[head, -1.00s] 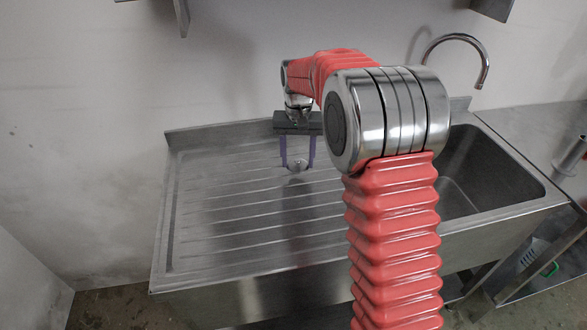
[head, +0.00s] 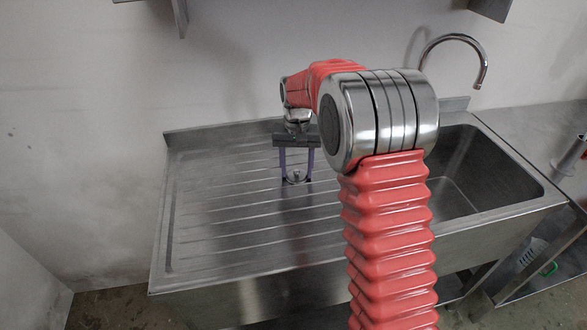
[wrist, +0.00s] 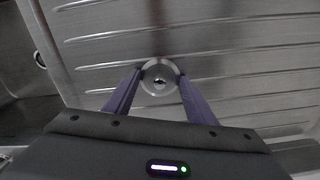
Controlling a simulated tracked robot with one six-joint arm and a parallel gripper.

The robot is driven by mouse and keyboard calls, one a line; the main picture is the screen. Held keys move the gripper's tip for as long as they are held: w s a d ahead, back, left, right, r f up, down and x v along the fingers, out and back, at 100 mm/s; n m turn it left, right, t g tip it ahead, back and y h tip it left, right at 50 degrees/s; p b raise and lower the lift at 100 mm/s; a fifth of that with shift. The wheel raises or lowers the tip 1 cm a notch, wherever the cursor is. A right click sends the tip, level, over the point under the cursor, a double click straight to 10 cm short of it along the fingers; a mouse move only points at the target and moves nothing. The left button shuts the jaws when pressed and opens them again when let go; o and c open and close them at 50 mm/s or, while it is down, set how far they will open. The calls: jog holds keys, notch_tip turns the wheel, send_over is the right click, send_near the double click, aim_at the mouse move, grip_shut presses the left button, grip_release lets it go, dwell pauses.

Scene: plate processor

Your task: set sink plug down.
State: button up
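The sink plug (head: 296,177) is a small, round, shiny metal disc with a raised middle. In the wrist view the plug (wrist: 160,77) lies between the two purple fingertips, which meet its rim on both sides. My gripper (head: 296,180) is shut on it, pointing down over the ribbed drainboard (head: 225,225), left of the sink basin. The plug is level with or very close to the board. I cannot tell whether it touches the metal. My gripper also fills the lower part of the wrist view (wrist: 160,82).
The sink basin (head: 455,185) opens to the right of the drainboard, with a curved tap (head: 455,38) behind it. A raised back edge (head: 215,136) runs along the wall. The drainboard around the plug is clear.

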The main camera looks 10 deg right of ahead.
aim_at(297, 170)
jog(key=o, duration=0.5)
jog(key=shift+c, duration=0.2)
jog(key=shift+r, duration=0.1)
notch_tip(297, 170, up, 12)
dwell(0.3)
dwell(0.5)
